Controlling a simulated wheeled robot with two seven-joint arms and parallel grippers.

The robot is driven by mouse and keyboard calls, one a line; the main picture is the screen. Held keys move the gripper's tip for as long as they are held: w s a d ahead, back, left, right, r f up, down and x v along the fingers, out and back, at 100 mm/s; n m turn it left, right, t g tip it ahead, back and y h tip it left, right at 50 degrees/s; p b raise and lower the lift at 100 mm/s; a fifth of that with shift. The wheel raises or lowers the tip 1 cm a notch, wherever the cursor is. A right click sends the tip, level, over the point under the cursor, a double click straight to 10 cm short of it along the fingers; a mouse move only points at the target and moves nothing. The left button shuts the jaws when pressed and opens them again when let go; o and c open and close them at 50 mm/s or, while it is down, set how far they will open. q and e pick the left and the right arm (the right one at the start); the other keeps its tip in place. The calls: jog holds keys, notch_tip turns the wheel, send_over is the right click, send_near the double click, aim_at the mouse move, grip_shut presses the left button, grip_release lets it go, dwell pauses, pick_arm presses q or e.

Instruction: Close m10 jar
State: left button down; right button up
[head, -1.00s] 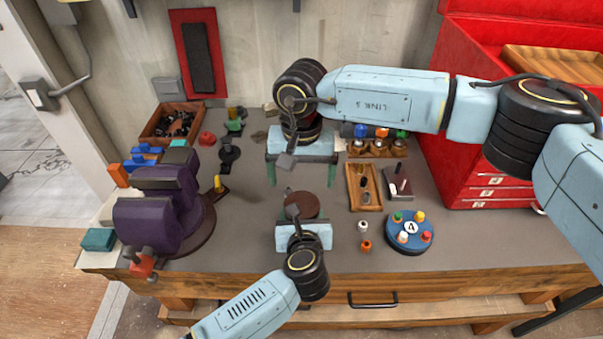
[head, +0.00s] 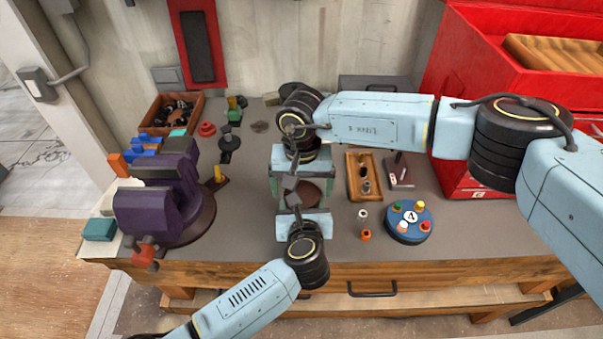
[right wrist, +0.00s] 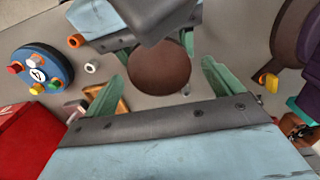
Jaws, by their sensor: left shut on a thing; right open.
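The m10 jar appears to be the thing under a round brown lid (head: 303,194) at the middle front of the bench; the lid also shows in the right wrist view (right wrist: 160,68). The jar's body is hidden, so I cannot tell how the lid sits. My left gripper (head: 302,208) comes from the front and is shut on the jar, low beside the lid.
A purple vise (head: 158,203) stands at the left. A blue round holder (head: 408,238) with coloured pegs and a wooden tray (head: 351,186) lie to the right. Small white and orange parts (head: 365,236) stand near the holder. A red tool chest (head: 462,110) bounds the right.

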jog(key=shift+f, duration=0.45)
jog(key=c, duration=1.1)
jog(key=shift+o, duration=0.2)
jog(key=shift+m, duration=1.7)
jog(key=o, duration=1.1)
jog(key=shift+r, duration=2.3)
